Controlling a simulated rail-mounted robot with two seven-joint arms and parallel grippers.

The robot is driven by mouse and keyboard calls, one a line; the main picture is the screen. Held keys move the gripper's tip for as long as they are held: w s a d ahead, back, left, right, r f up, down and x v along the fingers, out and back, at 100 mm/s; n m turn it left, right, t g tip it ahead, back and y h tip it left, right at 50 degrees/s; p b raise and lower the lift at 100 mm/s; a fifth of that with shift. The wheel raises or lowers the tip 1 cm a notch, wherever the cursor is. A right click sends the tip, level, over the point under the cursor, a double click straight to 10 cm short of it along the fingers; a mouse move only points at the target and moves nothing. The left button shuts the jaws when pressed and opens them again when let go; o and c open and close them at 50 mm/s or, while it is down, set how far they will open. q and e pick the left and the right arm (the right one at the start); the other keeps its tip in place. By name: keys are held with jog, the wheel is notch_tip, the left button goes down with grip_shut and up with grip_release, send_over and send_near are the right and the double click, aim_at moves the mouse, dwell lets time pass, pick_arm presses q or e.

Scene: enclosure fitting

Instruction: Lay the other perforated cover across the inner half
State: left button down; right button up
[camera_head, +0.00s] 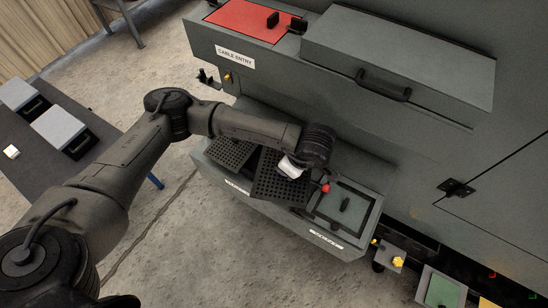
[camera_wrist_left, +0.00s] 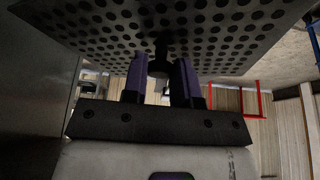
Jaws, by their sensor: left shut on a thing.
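My left gripper (camera_head: 290,167) is low over the open tray of the grey enclosure. It is shut on the dark knob (camera_wrist_left: 158,62) of a perforated cover (camera_head: 276,184). In the left wrist view this cover (camera_wrist_left: 235,32) spreads across the top, with the knob between the two fingers. In the head view the held cover looks tilted over the middle of the tray. Another perforated cover (camera_head: 231,152) is at the tray's left end, beside the held one. My wrist and gripper hide part of the held cover. Its contact with the tray cannot be told. My right gripper is not in view.
A green panel with a black handle (camera_head: 345,204) fills the tray's right part. A red knob (camera_head: 325,187) is close beside my gripper. The enclosure's drawer (camera_head: 400,70) and wall rise behind. A dark table (camera_head: 65,165) with grey boxes stands at left.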

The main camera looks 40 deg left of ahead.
aim_at(269, 177)
pick_arm(q)
jog(key=s+f+n+g+h+p, duration=0.1)
jog(key=n, duration=0.3)
jog(key=s+a+f+n+g+h+p, duration=0.1)
jog(key=s+n+p, duration=0.1)
jog(key=n, duration=0.3)
jog(key=s+a+f+n+g+h+p, duration=0.1)
jog(key=n+g, duration=0.1)
jog(key=n, duration=0.3)
jog(key=shift+s+a+f+h+p, duration=0.1)
jog(key=shift+s+h+p, duration=0.25)
jog(key=shift+h+p, duration=0.05)
jog(key=s+a+f+n+t+h+p, duration=0.2)
jog(key=s+n+h+p, duration=0.15)
jog(key=n, duration=0.55)
jog(key=s+a+f+n+t+h+p, duration=0.2)
jog(key=s+n+p, duration=0.15)
jog(key=n, duration=0.55)
jog(key=shift+w+a+f+b, duration=0.25)
jog(key=shift+w+a+f, duration=0.3)
jog(key=shift+w, duration=2.2)
jog(key=shift+w+a+f+b, duration=0.3)
jog(key=shift+w+a+f, duration=0.15)
jog(key=shift+w, duration=2.35)
jog(key=shift+w+a+f+b, duration=0.25)
jog(key=shift+w+a+f, duration=0.3)
jog(key=shift+w, duration=2.2)
jog(key=shift+d+f, duration=0.1)
jog(key=shift+f, duration=0.05)
